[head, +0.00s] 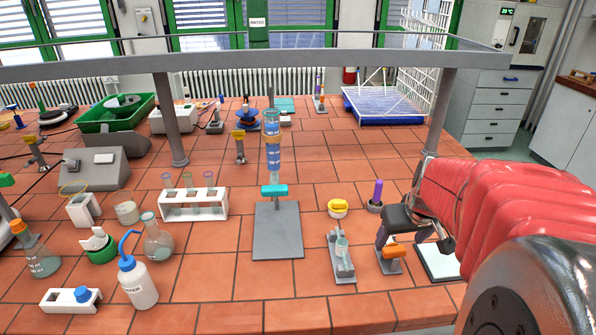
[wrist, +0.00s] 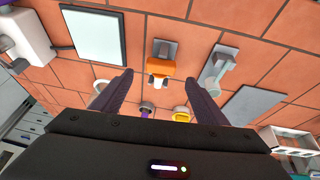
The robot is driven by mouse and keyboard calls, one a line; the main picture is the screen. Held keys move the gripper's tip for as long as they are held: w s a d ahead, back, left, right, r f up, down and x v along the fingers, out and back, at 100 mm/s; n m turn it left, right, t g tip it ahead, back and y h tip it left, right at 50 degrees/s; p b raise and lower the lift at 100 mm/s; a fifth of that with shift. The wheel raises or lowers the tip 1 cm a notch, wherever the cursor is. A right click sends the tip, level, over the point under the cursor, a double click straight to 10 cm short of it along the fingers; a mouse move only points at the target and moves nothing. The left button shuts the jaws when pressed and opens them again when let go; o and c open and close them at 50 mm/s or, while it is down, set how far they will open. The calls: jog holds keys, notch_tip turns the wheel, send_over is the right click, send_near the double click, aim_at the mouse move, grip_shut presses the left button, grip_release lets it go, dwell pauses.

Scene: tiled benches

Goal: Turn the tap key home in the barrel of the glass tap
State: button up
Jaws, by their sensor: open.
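An orange-handled piece, which looks like the tap key (head: 392,251), sits on a small grey stand near the front right of the bench. It also shows in the wrist view (wrist: 160,68), with a white part beside the orange. The glass tap (head: 341,246) lies on a grey holder to its left; in the wrist view it is right of the orange piece (wrist: 216,68). My gripper (head: 414,240) is open and empty, above and close to the orange piece. In the wrist view the orange piece appears between my fingertips (wrist: 159,76), apart from both. The barrel's opening is too small to make out.
A white-topped plate (head: 440,261) lies right of the orange piece. A yellow-topped cup (head: 338,208) and a purple-topped holder (head: 376,196) stand behind. A tall glass column on a grey base (head: 278,240) stands left. An overhead shelf rail (head: 300,61) crosses the bench.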

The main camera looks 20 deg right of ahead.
aim_at(394, 247)
jog(key=shift+f, duration=0.1)
jog(key=shift+x, duration=2.6)
jog(key=shift+w, duration=0.1)
jog(key=shift+c, duration=0.3)
jog(key=c, duration=1.1)
